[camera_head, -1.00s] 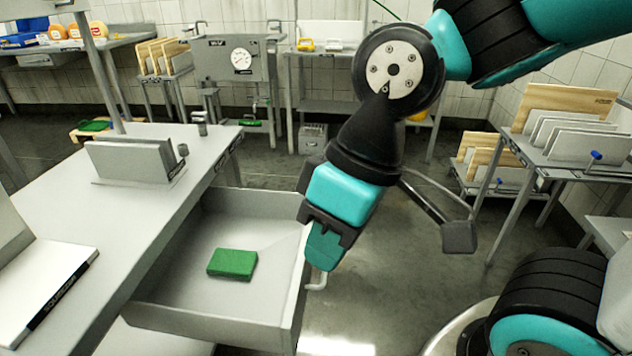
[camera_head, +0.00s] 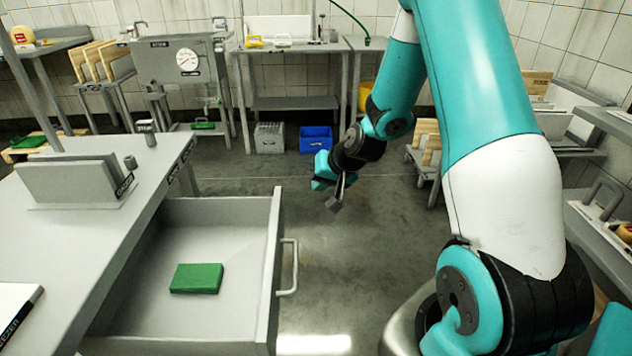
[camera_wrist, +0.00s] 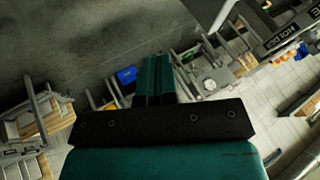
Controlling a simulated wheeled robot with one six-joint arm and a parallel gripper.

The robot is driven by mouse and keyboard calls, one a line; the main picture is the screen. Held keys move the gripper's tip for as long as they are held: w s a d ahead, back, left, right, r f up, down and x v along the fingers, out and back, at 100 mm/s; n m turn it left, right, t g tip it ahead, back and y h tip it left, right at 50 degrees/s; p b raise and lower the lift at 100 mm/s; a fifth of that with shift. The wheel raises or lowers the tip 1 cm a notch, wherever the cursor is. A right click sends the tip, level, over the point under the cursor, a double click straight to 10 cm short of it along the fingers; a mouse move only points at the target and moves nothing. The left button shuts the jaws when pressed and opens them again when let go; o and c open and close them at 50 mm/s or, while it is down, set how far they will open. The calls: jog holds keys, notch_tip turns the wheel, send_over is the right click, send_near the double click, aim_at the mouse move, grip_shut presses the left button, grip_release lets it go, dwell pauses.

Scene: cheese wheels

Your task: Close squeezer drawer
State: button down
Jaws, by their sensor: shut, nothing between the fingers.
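The squeezer drawer (camera_head: 262,290) stands pulled open from the grey table at the left in the head view. Its handle (camera_head: 291,268) is on the right face of its front panel. A green block (camera_head: 197,278) lies inside it. My gripper (camera_head: 318,172) is beyond the drawer's far right corner, out over the floor, apart from the handle. In the wrist view my gripper's two teal fingers (camera_wrist: 154,75) are together with nothing between them. The drawer does not show clearly in the wrist view.
The grey table (camera_head: 60,240) holds an upright metal rack (camera_head: 75,180). A blue crate (camera_head: 315,139) and a grey crate (camera_head: 269,138) sit on the floor under the back bench. Shelving with boards stands at the right. The floor right of the drawer is clear.

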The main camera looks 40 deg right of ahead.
jog(key=w+a+f, duration=0.4)
jog(key=w+f, duration=0.1)
jog(key=w, duration=0.1)
jog(key=shift+w+a+f, duration=0.15)
jog(key=shift+a, duration=0.1)
